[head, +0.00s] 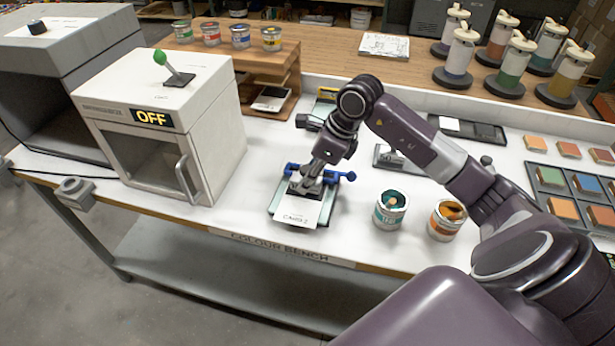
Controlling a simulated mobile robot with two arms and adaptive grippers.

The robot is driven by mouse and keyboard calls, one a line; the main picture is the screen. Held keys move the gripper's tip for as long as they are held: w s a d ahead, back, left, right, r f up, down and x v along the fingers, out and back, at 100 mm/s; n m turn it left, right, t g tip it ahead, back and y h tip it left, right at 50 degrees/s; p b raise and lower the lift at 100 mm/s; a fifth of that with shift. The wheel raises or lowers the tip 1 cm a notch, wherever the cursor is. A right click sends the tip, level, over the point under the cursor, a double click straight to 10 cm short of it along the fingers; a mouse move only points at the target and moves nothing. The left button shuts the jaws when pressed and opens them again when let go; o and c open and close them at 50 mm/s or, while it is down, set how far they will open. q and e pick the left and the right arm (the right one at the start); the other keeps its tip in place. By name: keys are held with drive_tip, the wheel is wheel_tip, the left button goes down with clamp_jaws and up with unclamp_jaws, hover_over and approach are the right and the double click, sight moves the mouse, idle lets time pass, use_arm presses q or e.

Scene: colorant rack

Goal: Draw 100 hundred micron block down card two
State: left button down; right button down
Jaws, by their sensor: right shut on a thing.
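Card two (297,211), a white sheet with hand-lettered text, lies on a pale green board (272,205) on the bench. A blue clamp bar (343,176) crosses the board's far end. My right gripper (308,180) points down over the card's far part and is shut on a small grey metal block (302,188), low at the card. The gripper hides much of this block, and I cannot read its marking. Another metal block (389,158), marked 50, stands on the bench to the right. My left gripper is not in view.
Two open paint tins, teal (391,211) and orange (446,222), stand right of the board. A white oven-like box (160,110) showing OFF stands left. A tray of coloured tiles (546,205) is at the right. The bench's front edge (235,240) is close to the card.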

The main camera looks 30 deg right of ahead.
sight(296, 203)
drive_tip(key=shift+s+a, duration=0.1)
drive_tip(key=shift+a, duration=0.05)
idle(0.3)
drive_tip(key=shift+s+a, duration=0.45)
drive_tip(key=shift+a, duration=0.05)
drive_tip(key=shift+s+a+b, duration=0.1)
drive_tip(key=shift+b, duration=0.2)
drive_tip(key=shift+s+a+f, duration=0.1)
drive_tip(key=shift+s+a, duration=0.35)
drive_tip(key=shift+a, duration=0.05)
drive_tip(key=shift+a, duration=0.1)
drive_tip(key=shift+s+a+f+b, duration=0.1)
drive_tip(key=shift+s+a+b, duration=0.25)
drive_tip(key=shift+s+a, duration=0.15)
drive_tip(key=shift+a, duration=0.1)
